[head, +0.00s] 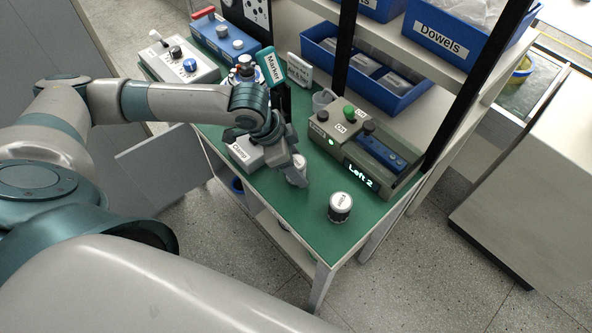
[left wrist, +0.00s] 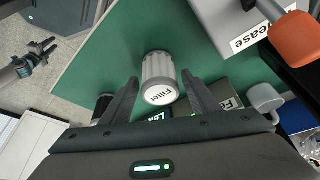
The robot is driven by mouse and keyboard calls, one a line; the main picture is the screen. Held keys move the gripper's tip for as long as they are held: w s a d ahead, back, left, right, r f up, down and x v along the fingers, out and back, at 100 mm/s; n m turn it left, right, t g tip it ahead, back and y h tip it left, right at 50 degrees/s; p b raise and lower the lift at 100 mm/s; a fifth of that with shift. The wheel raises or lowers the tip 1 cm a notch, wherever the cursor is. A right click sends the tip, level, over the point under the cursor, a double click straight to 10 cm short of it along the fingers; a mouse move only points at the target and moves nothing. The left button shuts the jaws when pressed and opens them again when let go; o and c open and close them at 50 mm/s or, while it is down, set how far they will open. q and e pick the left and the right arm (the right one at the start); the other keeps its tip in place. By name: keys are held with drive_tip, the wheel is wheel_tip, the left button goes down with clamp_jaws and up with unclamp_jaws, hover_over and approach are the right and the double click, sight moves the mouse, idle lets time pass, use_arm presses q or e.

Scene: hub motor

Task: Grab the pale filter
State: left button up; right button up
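The pale filter (left wrist: 160,75) is a whitish ribbed cylinder with the word Filter on its top. It stands on the green bench top (left wrist: 115,60). In the left wrist view it is between the two dark fingers of my left gripper (left wrist: 160,82), which are open with a gap on each side. In the head view my left gripper (head: 291,165) points down at the filter (head: 299,174) and hides part of it. My right gripper (left wrist: 38,58) appears small at the left of the left wrist view; its finger opening is unclear. It is outside the head view.
A dark canister with a pale top (head: 341,206) stands nearer the front corner. A control box (head: 350,150) with a display reading "Left 2" stands behind. A grey clamp box (head: 247,153) is left of the gripper. Blue bins (head: 365,70) sit behind.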

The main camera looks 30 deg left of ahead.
use_arm(q)
drive_tip(key=c, duration=0.9)
drive_tip(key=shift+r, duration=0.1)
drive_tip(key=shift+r, duration=0.45)
drive_tip(key=r, duration=0.1)
drive_tip(key=d+r+b, duration=0.1)
drive_tip(key=r, duration=0.1)
drive_tip(key=shift+s+r+b, duration=0.1)
drive_tip(key=shift+r+b, duration=0.05)
drive_tip(key=shift+b, duration=0.15)
drive_tip(key=s+d+r+b, duration=0.1)
drive_tip(key=s+d+r, duration=0.2)
drive_tip(key=d+r, duration=0.3)
drive_tip(key=d, duration=0.4)
drive_tip(key=shift+s+r+b, duration=0.3)
drive_tip(key=shift+s+b, duration=0.05)
drive_tip(key=shift+s, duration=0.05)
